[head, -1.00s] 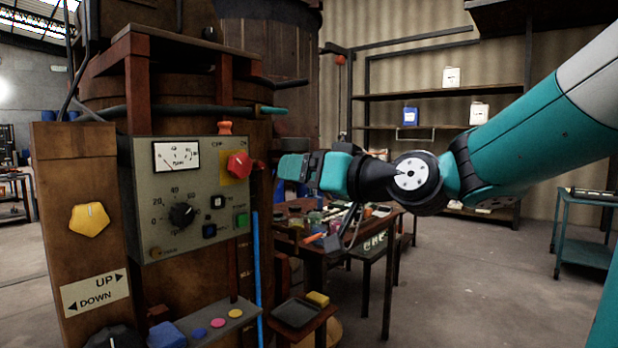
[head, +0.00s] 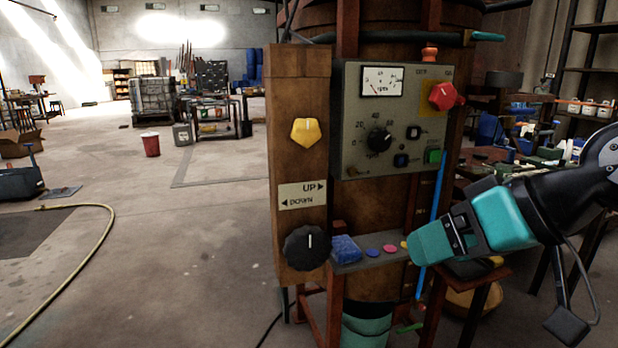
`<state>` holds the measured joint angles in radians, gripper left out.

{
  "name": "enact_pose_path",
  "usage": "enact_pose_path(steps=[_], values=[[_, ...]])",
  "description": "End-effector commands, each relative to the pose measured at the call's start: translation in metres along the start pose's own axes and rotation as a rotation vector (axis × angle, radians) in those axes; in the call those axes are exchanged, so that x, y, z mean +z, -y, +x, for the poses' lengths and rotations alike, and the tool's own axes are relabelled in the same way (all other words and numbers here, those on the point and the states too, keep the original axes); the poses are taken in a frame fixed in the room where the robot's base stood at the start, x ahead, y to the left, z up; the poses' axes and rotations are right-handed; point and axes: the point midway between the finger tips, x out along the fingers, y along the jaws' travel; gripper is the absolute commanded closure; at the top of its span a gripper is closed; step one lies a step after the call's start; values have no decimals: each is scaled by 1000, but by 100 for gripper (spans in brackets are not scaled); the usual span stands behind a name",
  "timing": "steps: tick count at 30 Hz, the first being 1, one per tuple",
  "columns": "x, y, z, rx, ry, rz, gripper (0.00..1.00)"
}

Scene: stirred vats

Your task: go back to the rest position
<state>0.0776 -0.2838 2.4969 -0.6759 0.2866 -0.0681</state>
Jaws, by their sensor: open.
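My gripper (head: 425,250) is in the head view at the lower right, coming in from the right edge on my teal and black arm. It holds nothing that I can see. Its tip overlaps the right end of the small grey shelf (head: 372,262) in the picture; whether it touches cannot be told. The control panel (head: 365,140) with a gauge, a black dial and a red knob (head: 443,96) is above and left of the gripper. The wooden post (head: 296,235) with a yellow knob (head: 305,132) and a black knob (head: 305,248) stands further left.
A blue block (head: 345,249) and coloured discs lie on the small shelf. A cluttered table (head: 490,155) stands behind my arm. A yellow hose (head: 85,275) and a red bucket (head: 150,144) are on the floor at left. The floor between is open.

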Motion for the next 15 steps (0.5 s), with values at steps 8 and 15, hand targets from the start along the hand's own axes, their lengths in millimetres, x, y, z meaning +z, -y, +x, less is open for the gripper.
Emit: enact_pose_path(steps=[8, 15], values=[[99, 42, 4, -24, 481, -93, 22], [93, 58, -32, -9, 593, -109, 22]])
